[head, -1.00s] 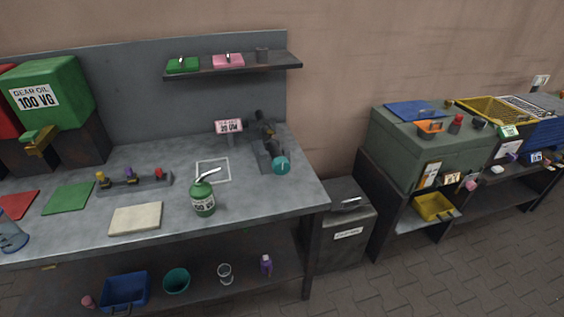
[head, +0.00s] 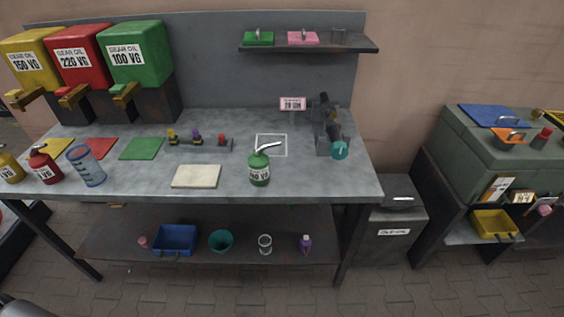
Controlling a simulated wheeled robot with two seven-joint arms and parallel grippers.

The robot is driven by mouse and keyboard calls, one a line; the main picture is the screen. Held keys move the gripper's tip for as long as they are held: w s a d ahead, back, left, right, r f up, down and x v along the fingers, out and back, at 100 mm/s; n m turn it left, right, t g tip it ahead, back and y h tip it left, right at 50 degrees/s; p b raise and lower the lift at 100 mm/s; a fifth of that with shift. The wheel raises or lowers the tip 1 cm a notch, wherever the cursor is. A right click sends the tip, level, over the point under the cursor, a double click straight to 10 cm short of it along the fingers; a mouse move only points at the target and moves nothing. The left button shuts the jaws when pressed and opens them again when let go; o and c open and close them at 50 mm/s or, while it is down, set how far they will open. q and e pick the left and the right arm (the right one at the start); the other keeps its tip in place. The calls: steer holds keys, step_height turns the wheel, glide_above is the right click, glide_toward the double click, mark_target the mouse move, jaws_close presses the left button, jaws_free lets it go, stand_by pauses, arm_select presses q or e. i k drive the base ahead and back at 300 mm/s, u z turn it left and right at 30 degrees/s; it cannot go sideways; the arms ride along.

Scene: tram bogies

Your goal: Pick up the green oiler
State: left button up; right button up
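The green oiler (head: 259,170) stands upright on the grey workbench (head: 320,180), near its front edge and right of the middle. It has a white label and a pale spout that points up and to the right. A white outlined square (head: 271,145) is marked on the bench just behind it.
A cream pad (head: 197,176) lies left of the oiler. A red oiler (head: 45,165), a yellow oiler (head: 10,167) and a clear jug (head: 86,166) stand at the bench's left. A dark device with a teal knob (head: 339,150) stands right.

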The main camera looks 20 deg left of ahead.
mark_target(258, 162)
steer(key=k, duration=1.1)
steer(key=z, duration=0.7)
steer(key=i, duration=1.45)
steer(key=u, duration=0.55)
